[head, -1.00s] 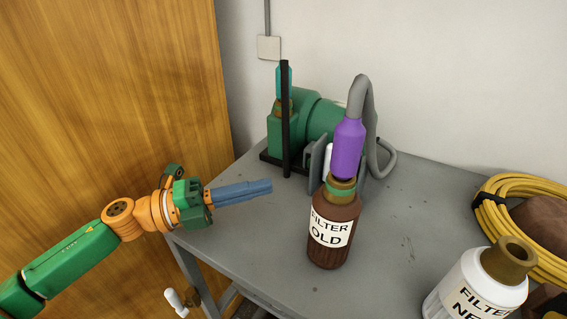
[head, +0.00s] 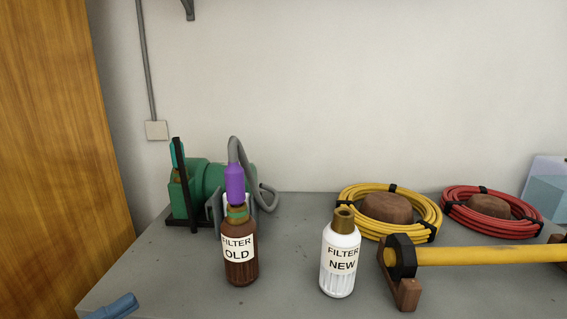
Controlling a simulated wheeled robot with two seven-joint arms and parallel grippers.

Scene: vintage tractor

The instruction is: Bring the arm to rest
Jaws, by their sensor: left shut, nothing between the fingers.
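My left gripper (head: 112,308) shows only by its blue fingers at the bottom left edge, over the front left corner of the grey table (head: 170,270). The fingers are together and hold nothing. The rest of the left arm is below the picture. My right gripper is not in view.
A white FILTER NEW bottle (head: 338,282) stands right of the brown one. A green machine (head: 207,178) is behind. Yellow (head: 424,212) and red (head: 529,222) coils lie at the right, behind a yellow bar (head: 490,254) on a wooden stand (head: 408,294). A wooden panel (head: 60,150) is at the left.

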